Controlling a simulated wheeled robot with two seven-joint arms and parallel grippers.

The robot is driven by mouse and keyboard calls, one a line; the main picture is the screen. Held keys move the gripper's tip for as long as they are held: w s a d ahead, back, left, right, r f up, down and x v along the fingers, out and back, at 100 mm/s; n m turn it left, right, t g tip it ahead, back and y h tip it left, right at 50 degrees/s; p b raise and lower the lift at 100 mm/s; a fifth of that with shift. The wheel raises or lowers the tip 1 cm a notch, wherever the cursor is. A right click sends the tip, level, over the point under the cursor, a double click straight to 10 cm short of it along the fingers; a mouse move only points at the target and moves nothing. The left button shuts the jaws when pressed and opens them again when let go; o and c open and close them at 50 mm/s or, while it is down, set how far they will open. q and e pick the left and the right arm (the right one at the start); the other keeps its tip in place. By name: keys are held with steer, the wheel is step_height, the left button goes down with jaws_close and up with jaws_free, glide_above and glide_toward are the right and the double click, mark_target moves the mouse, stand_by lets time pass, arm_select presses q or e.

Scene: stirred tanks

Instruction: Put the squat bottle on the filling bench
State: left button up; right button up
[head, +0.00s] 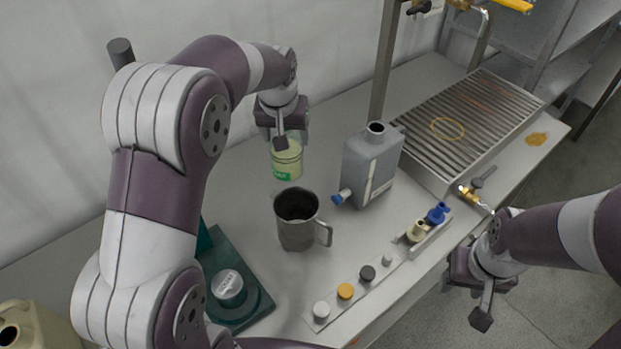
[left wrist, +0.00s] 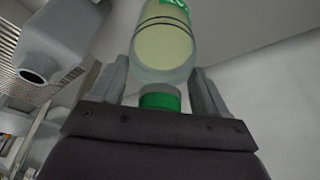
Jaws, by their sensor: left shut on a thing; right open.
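The squat bottle (head: 286,160) is clear with pale yellow contents and a green label. My left gripper (head: 283,138) is shut on it from above, over the back of the grey filling bench (head: 365,238). In the left wrist view the bottle (left wrist: 163,48) and its green cap (left wrist: 160,98) sit between the two fingers (left wrist: 160,84). I cannot tell whether the bottle's base touches the bench. My right gripper (head: 479,302) is open and empty, beyond the bench's front edge.
A metal jug (head: 297,233) stands in front of the bottle, and a grey canister (head: 370,167) stands to its right. A slatted drain tray (head: 470,120) fills the right end. A strip of caps (head: 356,283) lies along the front edge. A teal scale (head: 240,300) stands left.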

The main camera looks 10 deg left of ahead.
mark_target(283, 153)
arm_select(q)
steer(key=x, duration=0.3)
steer(key=s+x, duration=0.1)
steer(key=x, duration=0.5)
steer(key=shift+s+f+p, duration=0.25)
steer(key=shift+f+p, duration=0.1)
steer(key=shift+f, duration=0.15)
steer(key=shift+s+f, duration=0.2)
steer(key=shift+f, duration=2.15)
steer(key=o, duration=1.8)
steer(key=v, duration=1.1)
steer(key=shift+r+b, duration=0.2)
steer(key=shift+b, duration=0.2)
steer(key=shift+s+r, duration=0.25)
steer(key=shift+s, duration=0.05)
steer(key=s+f+g, duration=0.1)
steer(key=s+f, duration=0.1)
steer(key=s, duration=0.7)
steer(key=s+f+m+g, duration=0.1)
steer(key=s+f, duration=0.1)
steer(key=s, duration=0.7)
steer(key=shift+d+f+m, duration=0.25)
steer(key=shift+d+m, duration=0.05)
steer(key=shift+d, duration=0.1)
